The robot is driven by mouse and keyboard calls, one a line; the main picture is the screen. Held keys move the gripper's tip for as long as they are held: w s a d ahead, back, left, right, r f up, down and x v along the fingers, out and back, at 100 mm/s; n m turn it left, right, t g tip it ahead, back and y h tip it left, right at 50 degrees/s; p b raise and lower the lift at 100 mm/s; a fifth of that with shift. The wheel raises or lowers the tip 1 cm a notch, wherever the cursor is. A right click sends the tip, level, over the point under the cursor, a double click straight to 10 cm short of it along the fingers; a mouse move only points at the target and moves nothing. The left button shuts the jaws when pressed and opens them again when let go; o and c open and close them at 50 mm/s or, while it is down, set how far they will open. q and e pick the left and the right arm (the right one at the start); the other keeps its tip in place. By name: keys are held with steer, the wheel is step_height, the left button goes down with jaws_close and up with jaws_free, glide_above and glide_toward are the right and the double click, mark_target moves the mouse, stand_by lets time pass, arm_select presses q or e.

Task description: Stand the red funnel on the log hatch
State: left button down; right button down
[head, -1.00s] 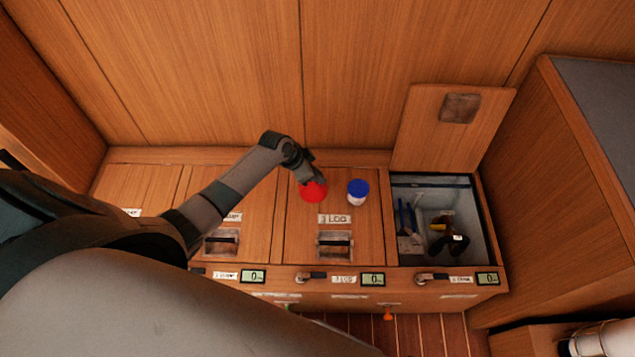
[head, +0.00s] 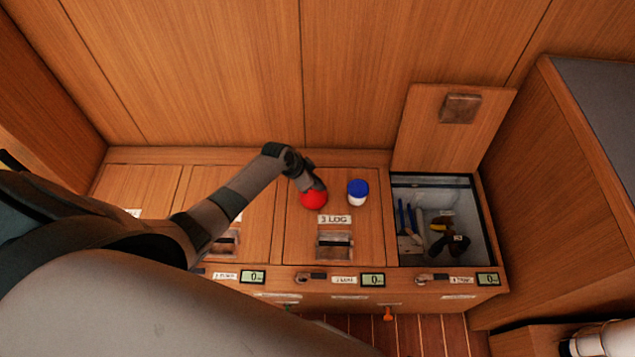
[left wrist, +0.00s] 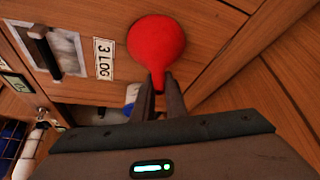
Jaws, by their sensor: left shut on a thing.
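The red funnel (head: 313,199) is on or just above the log hatch (head: 300,238), behind its "3 LOG" label. I cannot tell whether its wide end touches the wood. In the left wrist view, the funnel (left wrist: 156,42) shows its wide round part away from me and its narrow stem between my fingers. My left gripper (head: 314,184) is shut on that stem; its fingertips also show in the left wrist view (left wrist: 160,85). My right gripper is not in view.
A blue-lidded white jar (head: 358,193) stands on the same hatch, just right of the funnel. The hatch has a recessed handle (head: 334,246) near its front. To the right, an open bin (head: 463,182) holds several tools, its lid (head: 425,135) raised against the wall.

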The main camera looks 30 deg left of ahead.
arm_select(q)
steer(key=c, duration=1.9)
jaws_free()
steer(key=shift+o, duration=0.5)
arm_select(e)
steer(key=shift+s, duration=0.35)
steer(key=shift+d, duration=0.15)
